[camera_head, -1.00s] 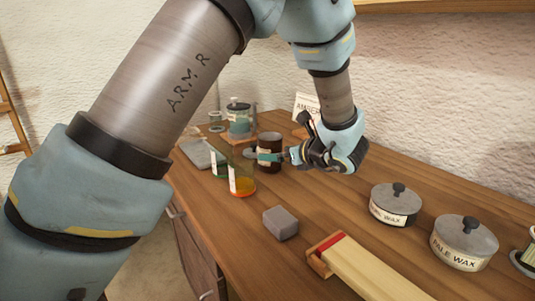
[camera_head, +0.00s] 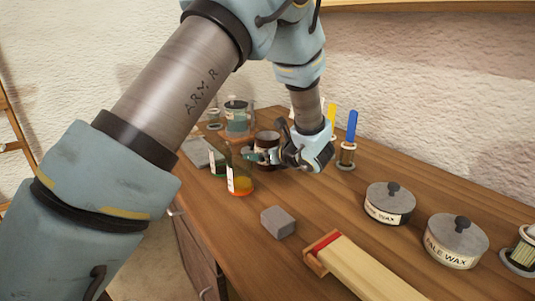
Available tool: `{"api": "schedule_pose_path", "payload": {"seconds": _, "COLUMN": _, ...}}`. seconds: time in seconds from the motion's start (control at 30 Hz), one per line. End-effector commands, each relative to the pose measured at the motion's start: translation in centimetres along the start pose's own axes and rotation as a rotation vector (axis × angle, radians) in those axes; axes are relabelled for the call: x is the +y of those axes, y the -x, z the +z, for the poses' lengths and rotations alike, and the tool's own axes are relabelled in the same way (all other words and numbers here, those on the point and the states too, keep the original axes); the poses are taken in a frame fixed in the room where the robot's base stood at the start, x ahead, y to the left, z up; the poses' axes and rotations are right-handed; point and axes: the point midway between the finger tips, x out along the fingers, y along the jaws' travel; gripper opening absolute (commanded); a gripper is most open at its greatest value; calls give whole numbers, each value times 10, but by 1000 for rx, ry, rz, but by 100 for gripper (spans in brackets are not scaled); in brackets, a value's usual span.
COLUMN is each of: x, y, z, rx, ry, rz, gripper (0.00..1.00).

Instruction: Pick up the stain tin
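The stain tin looks to be the dark brown open cylinder (camera_head: 267,140) standing upright on the wooden bench, left of my wrist. My gripper (camera_head: 262,155) reaches in from the right at the tin's height. One teal-tipped finger lies across the near side of the tin and hides part of it. The other finger is hidden behind the tin, so I cannot tell whether the fingers touch it or are shut on it.
Amber and green bottles (camera_head: 239,178) stand close in front of the tin. A glass jar (camera_head: 237,116) is behind left. A grey block (camera_head: 278,221), a pale lath (camera_head: 360,268) and wax tins (camera_head: 390,203) lie nearer. Brushes in a holder (camera_head: 346,155) stand right of my wrist.

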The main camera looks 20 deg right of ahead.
Motion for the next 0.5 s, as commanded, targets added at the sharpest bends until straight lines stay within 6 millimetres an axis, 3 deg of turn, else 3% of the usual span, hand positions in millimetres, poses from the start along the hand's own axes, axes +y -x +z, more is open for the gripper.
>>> {"api": "schedule_pose_path", "payload": {"seconds": 0.07, "x": 0, "y": 0, "z": 0, "rx": 0, "ry": 0, "rz": 0, "gripper": 84}}
{"api": "schedule_pose_path", "payload": {"seconds": 0.5, "x": 0, "y": 0, "z": 0, "rx": 0, "ry": 0, "rz": 0, "gripper": 35}}
